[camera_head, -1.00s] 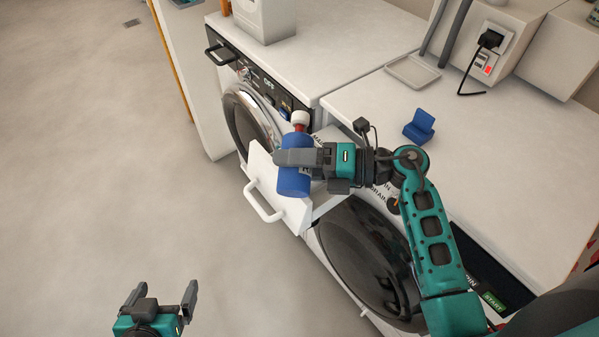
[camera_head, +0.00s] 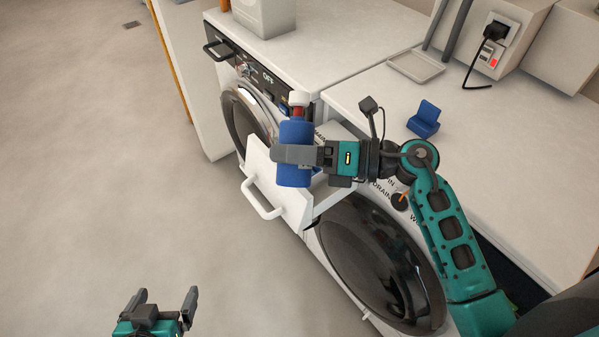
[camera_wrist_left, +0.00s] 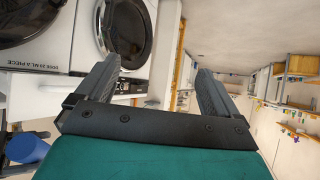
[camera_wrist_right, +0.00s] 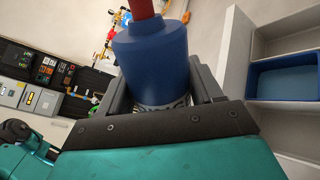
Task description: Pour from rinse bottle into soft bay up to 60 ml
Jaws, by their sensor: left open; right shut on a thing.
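The rinse bottle (camera_head: 294,162), blue with a red neck and white cap, is in my right gripper (camera_head: 280,155). It stands roughly upright over the pulled-out white drawer (camera_head: 292,208) of the near washer. In the right wrist view the blue bottle (camera_wrist_right: 155,62) sits between the fingers of the right gripper (camera_wrist_right: 160,75), red neck at the top. To its right are drawer compartments, one blue inside (camera_wrist_right: 290,80); which is the soft bay I cannot tell. No liquid stream shows. My left gripper (camera_head: 167,292) is open and empty, low over the floor.
A blue holder (camera_head: 424,120) and a grey tray (camera_head: 415,67) lie on the white worktop (camera_head: 500,130). A pale container (camera_head: 265,15) stands on the far washer. The drawer handle (camera_head: 265,203) juts out over clear floor (camera_head: 110,150).

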